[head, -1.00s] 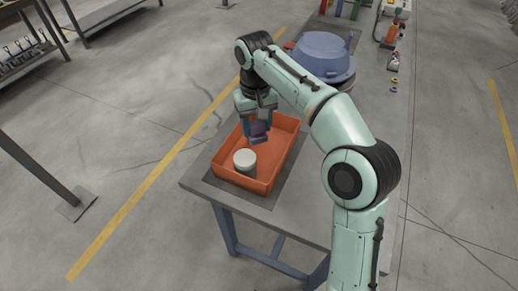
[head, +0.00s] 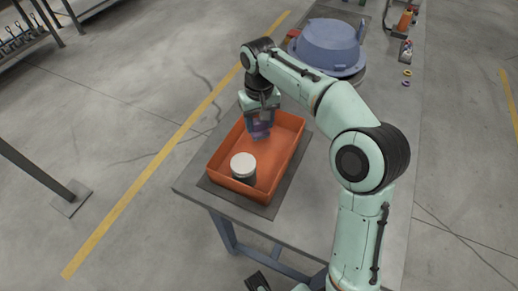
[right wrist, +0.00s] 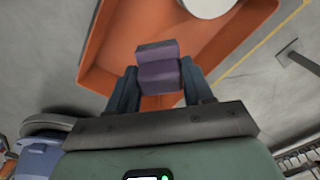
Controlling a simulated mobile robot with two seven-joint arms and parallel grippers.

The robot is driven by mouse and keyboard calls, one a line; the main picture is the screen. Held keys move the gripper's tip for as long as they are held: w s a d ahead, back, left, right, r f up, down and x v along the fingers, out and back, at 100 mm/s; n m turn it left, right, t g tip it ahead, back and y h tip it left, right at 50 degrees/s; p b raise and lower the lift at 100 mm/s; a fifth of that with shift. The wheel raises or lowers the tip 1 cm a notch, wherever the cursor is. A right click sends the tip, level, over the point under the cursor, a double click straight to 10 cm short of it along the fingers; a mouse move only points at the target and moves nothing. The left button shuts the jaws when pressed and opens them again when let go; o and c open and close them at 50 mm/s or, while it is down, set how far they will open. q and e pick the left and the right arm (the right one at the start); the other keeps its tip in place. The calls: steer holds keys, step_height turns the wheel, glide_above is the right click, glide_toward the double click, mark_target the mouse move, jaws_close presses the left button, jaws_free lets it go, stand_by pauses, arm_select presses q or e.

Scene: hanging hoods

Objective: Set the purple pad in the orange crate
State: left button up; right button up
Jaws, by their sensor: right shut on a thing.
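The purple pad (head: 260,132) is between the fingers of my right gripper (head: 259,124), which is shut on it. In the right wrist view the pad (right wrist: 158,72) shows as a small stepped block between the two dark fingers. The orange crate (head: 228,187) sits on the table, open at the top. The pad and fingertips are over the crate's inside, towards its far half. I cannot tell whether the pad touches the crate floor. My left gripper is not clearly in view.
A white-topped round can (head: 243,166) stands in the crate's near part. The crate rests on a dark mat (head: 259,208) on the grey table (head: 379,130). A large blue round hood (head: 328,42) stands behind the crate. Small rings (head: 406,78) lie at the table's right.

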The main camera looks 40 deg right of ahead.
step_height(320, 180, down, 12)
steer(key=shift+w+r+b, duration=0.1)
steer(key=shift+r+b, duration=0.15)
steer(key=shift+b, duration=0.7)
steer(key=shift+f, duration=0.1)
steer(key=o, duration=1.1)
steer(key=shift+c, duration=0.2)
step_height(320, 180, up, 12)
steer(key=p, duration=0.2)
steer(key=shift+p, duration=0.3)
